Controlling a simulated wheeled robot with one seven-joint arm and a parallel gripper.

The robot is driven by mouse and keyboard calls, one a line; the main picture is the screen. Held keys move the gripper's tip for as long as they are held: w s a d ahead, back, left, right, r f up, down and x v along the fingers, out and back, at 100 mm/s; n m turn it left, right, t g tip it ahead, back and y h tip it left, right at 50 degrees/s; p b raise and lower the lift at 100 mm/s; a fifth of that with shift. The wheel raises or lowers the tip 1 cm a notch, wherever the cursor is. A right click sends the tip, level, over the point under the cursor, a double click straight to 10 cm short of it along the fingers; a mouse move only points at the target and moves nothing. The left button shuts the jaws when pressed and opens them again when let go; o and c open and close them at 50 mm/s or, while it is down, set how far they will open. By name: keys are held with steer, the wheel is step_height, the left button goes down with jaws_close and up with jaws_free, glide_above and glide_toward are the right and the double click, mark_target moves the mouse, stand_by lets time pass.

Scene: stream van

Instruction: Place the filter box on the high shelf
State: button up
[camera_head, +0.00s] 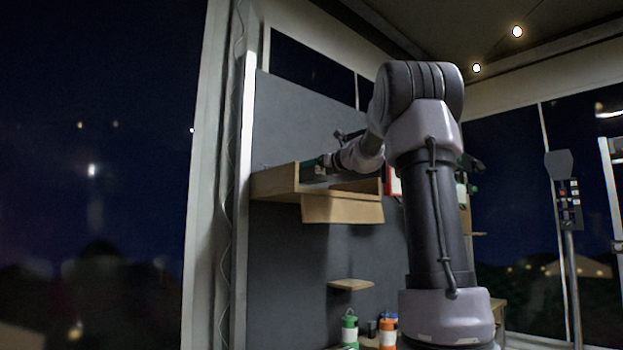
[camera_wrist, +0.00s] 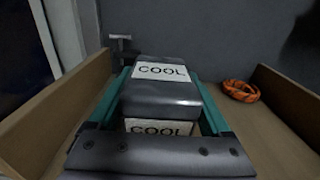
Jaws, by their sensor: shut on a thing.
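The filter box (camera_wrist: 160,95) is dark grey with white labels reading COOL. In the wrist view it sits between the teal fingers of my gripper (camera_wrist: 161,82), which is shut on it. The high shelf (camera_head: 275,186) is a wooden tray with raised sides on the grey wall panel. Its sides also show left and right of the box in the wrist view (camera_wrist: 52,106). In the head view my gripper (camera_head: 318,166) reaches in over the shelf, and its raised side partly hides the gripper. I cannot tell whether the box touches the shelf floor.
A coiled orange rope (camera_wrist: 241,91) lies on the shelf, right of the box. A small metal bracket or clamp (camera_wrist: 121,45) is beyond the box at left. A lower small shelf (camera_head: 351,285) and green (camera_head: 349,329) and orange (camera_head: 387,333) containers are below. Free room lies between box and rope.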

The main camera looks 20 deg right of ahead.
mark_target(312, 183)
steer(key=shift+f, duration=1.4)
steer(key=shift+f, duration=0.15)
steer(key=o, duration=1.4)
